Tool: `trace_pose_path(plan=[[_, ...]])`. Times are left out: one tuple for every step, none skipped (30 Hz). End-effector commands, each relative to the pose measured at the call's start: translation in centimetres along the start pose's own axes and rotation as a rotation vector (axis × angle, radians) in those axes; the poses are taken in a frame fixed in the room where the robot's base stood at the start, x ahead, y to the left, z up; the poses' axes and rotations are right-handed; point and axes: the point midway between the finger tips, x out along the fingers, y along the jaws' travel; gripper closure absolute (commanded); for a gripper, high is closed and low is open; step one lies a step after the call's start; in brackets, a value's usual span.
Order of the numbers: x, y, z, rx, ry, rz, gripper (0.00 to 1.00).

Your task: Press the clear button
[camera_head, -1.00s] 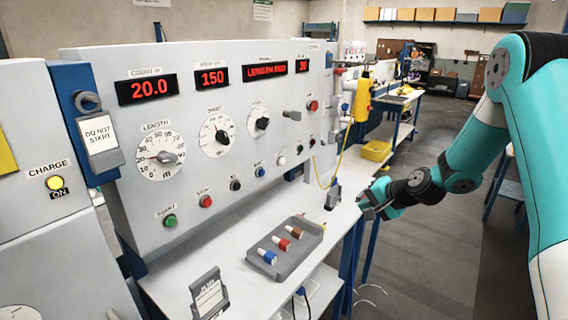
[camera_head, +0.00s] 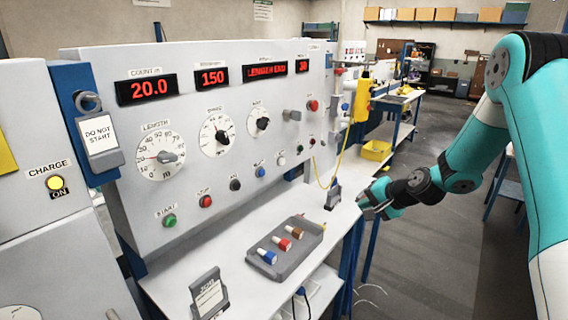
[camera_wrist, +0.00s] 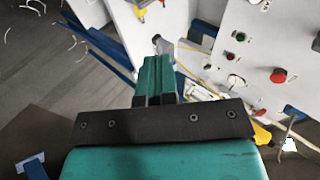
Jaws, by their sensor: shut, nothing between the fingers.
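The grey control panel (camera_head: 180,62) carries a lower row of buttons. The row has a green one (camera_head: 169,220) labelled START, a red one (camera_head: 205,201), a black one (camera_head: 235,184), a blue one (camera_head: 260,172) and a white one (camera_head: 281,161). The labels above the smaller buttons are too small to read, so I cannot tell which is the clear button. My gripper (camera_head: 361,203) is off the right end of the panel, above the bench's right edge, apart from all the buttons. In the wrist view its teal fingers (camera_wrist: 156,78) are shut and empty.
A grey tray (camera_head: 262,265) with blue, red and brown pieces lies on the bench below the panel. A yellow device (camera_head: 362,101) with a hanging cord stands at the panel's right end. A DO NOT START tag (camera_head: 99,134) hangs at left.

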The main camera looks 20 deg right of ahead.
Motion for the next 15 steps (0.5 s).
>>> trace_pose_path(plan=[[0.0, 0.0, 0.0, 0.000, 0.000, 0.000, 1.00], [0.0, 0.0, 0.0, 0.000, 0.000, 0.000, 1.00], [0.0, 0.0, 0.0, 0.000, 0.000, 0.000, 1.00], [0.0, 0.0, 0.0, 0.000, 0.000, 0.000, 1.00], [0.0, 0.0, 0.0, 0.000, 0.000, 0.000, 1.00], [0.0, 0.0, 0.0, 0.000, 0.000, 0.000, 1.00], [0.0, 0.0, 0.0, 0.000, 0.000, 0.000, 1.00], [0.0, 0.0, 0.0, -0.001, 0.000, 0.000, 1.00], [0.0, -0.1, 0.1, -0.005, -0.003, 0.000, 1.00], [0.0, -0.3, 0.4, -0.013, -0.008, 0.001, 1.00], [-0.1, -0.7, 0.7, -0.025, -0.016, 0.002, 1.00], [-0.2, -1.2, 1.4, -0.048, -0.031, 0.004, 1.00], [-0.3, -1.8, 2.2, -0.072, -0.049, 0.008, 1.00], [-0.5, -2.5, 3.1, -0.104, -0.068, 0.012, 1.00], [-0.9, -3.5, 4.7, -0.154, -0.101, 0.019, 1.00]])
